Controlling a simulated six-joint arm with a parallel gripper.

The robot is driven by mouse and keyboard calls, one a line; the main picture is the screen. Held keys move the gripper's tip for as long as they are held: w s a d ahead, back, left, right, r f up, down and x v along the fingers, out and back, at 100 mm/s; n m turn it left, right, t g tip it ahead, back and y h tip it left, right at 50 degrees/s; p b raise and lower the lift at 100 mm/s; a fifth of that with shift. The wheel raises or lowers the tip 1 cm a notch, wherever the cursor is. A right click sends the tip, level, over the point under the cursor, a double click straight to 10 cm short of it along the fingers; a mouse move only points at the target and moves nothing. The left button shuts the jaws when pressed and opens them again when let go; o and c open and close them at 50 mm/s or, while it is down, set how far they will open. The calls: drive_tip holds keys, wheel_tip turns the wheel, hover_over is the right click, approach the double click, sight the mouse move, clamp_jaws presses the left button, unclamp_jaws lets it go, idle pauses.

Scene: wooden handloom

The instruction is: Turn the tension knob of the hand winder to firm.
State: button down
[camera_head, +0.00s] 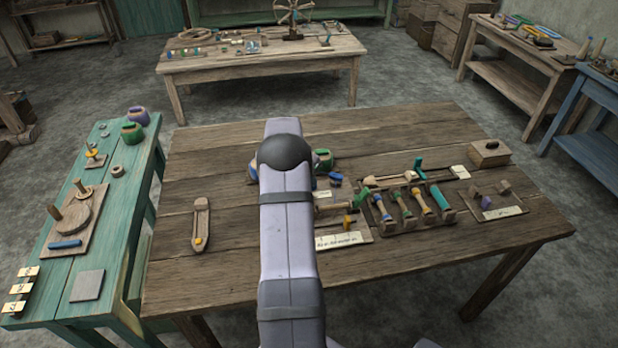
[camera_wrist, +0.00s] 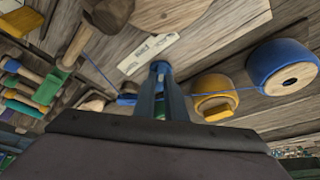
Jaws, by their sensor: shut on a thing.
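My gripper (camera_wrist: 159,72) points away in the wrist view, its narrow fingers close together. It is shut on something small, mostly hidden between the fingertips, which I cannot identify. A round yellow piece with a yellow bar (camera_wrist: 219,113), possibly the tension knob, sits just right of the fingers, apart from them. A pale card with markings (camera_wrist: 148,52) lies beyond the fingertips, too small to read. A blue thread (camera_wrist: 107,75) runs behind the fingers. In the head view my arm hides the gripper and part of the winder area.
A blue spool (camera_wrist: 283,68) stands to the right in the wrist view. In the head view, a rack of colored bobbins (camera_head: 408,222) and a lidded wooden box (camera_head: 489,153) stand right of my arm. A wooden shuttle (camera_head: 201,225) lies left, with bare tabletop around it.

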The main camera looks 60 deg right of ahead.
drive_tip(key=shift+s+n+t, duration=0.15)
drive_tip(key=shift+n+t, duration=0.35)
drive_tip(key=shift+n, duration=0.6)
drive_tip(key=n+t, duration=0.1)
drive_tip(key=n, duration=0.2)
drive_tip(key=shift+s+y+p, duration=0.15)
drive_tip(key=shift+y+p, duration=0.15)
drive_tip(key=shift+p, duration=0.1)
drive_tip(key=n+t, duration=0.1)
drive_tip(key=n, duration=0.2)
drive_tip(key=shift+s+d+f+b, duration=0.1)
drive_tip(key=shift+d+b, duration=0.05)
drive_tip(key=shift+b, duration=0.15)
drive_tip(key=shift+n+y+b, duration=0.35)
drive_tip(key=shift+n+y, duration=0.05)
drive_tip(key=shift+n, duration=0.3)
drive_tip(key=shift+t, duration=0.3)
drive_tip(key=c, duration=1.8)
unclamp_jaws()
